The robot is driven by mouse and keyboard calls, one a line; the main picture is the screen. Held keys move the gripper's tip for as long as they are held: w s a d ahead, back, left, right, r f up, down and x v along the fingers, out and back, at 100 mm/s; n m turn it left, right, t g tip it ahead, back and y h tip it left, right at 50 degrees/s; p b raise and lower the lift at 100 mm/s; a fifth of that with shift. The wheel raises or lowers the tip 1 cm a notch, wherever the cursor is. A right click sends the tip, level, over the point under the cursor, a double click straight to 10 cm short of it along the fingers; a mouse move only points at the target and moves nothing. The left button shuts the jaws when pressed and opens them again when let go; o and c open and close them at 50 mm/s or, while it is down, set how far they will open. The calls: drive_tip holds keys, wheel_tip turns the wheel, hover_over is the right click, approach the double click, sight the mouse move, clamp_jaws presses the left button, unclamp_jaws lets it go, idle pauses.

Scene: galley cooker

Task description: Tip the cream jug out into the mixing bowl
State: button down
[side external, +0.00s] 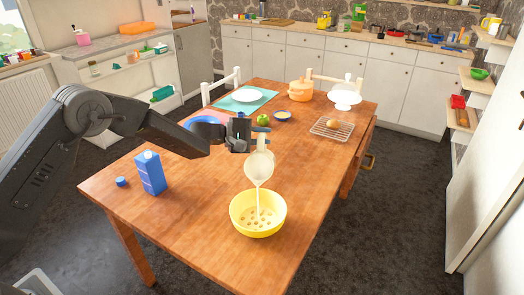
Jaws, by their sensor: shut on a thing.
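The cream jug (259,170) is a pale, off-white jug, tilted with its mouth down over the mixing bowl. A thin whitish stream runs from it down into the bowl. The yellow mixing bowl (257,227) stands upright on the wooden table, with several pale round spots showing inside. My gripper (262,140) is shut on the jug near its upper end and holds it above the bowl, apart from it. The exact contact of the fingers is too small to see clearly.
A blue carton (150,173) and blue cap (121,182) stand left on the table (190,236). Behind my gripper are a green apple (263,120), small dish (283,115), orange pot (300,90), wire rack (324,133) and white stand (344,98). The table right of the bowl is clear.

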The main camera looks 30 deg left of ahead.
drive_tip(key=shift+s+d+m, duration=0.2)
drive_tip(key=shift+s+m, duration=0.15)
drive_tip(key=shift+m, duration=0.05)
idle(2.0)
drive_tip(key=shift+s+f+t, duration=0.1)
drive_tip(key=shift+s+t, duration=0.05)
drive_tip(key=shift+t, duration=0.15)
drive_tip(key=shift+s+d+f+m, duration=0.1)
drive_tip(key=shift+s+d+m, duration=0.2)
drive_tip(key=shift+s+m, duration=0.5)
idle(4.5)
